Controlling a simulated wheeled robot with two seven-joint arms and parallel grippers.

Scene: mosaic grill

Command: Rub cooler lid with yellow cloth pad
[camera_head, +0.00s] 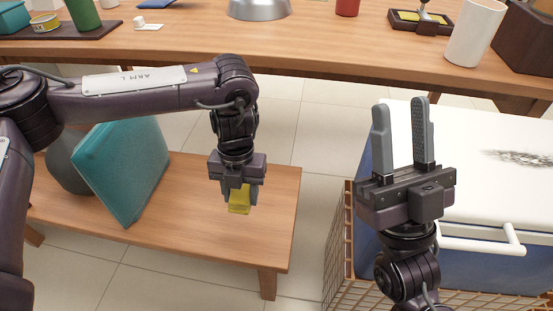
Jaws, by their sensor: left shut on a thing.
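The yellow cloth pad (239,204) is held in my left gripper (238,192), which points down above the right part of a low wooden bench. The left gripper is shut on the pad. The cooler at the right has a white lid (460,130) with a dark smudge (522,158) on it, a blue body and a white handle. My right gripper (401,125) points up in front of the lid's left part. Its two grey fingers are apart, with nothing between them, and it hides some of the lid.
The low bench (272,215) carries a teal cushion-like block (122,170) and a grey rounded object (68,162) at its left. A long wooden table (320,45) at the back holds a white cup (470,38) and several small items. Tiled floor separates bench and cooler.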

